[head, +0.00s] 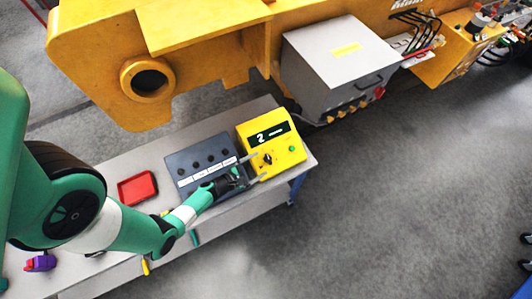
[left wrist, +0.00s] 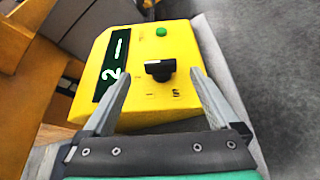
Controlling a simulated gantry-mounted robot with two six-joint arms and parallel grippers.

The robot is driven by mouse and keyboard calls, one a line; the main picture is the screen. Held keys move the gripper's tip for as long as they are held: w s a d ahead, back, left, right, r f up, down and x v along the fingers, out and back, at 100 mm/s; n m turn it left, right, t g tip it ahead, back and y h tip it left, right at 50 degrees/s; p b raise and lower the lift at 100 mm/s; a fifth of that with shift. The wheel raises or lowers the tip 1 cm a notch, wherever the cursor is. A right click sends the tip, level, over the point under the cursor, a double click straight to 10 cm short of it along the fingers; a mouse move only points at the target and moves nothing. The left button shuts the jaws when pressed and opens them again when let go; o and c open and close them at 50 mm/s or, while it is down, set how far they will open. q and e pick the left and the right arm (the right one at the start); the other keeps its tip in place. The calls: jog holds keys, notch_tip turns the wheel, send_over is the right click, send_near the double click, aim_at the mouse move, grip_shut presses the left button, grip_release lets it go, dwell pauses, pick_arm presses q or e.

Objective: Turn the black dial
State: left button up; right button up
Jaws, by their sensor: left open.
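The black dial (left wrist: 160,70) is on the sloped face of a yellow control box, seen close up in the left wrist view. The yellow box (head: 285,155) stands at the right end of the bench in the head view, where the dial (head: 267,159) looks small. Its dark display reads 2 with a dash, and a green button (left wrist: 161,31) is on the same face. My left gripper (left wrist: 160,82) is open, with one finger to each side of the dial in the picture. I cannot tell whether the fingers touch the panel. My right gripper is not in view.
A dark grey box (head: 203,160) with several round knobs stands left of the yellow box on the bench. A red tray (head: 137,188) lies further left. A large yellow machine frame (head: 200,40) with a grey cabinet (head: 340,65) is behind. Open concrete floor lies to the right.

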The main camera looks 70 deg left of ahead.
pick_arm(q)
jog(key=p+v, duration=0.1)
jog(key=v, duration=0.4)
dwell(0.4)
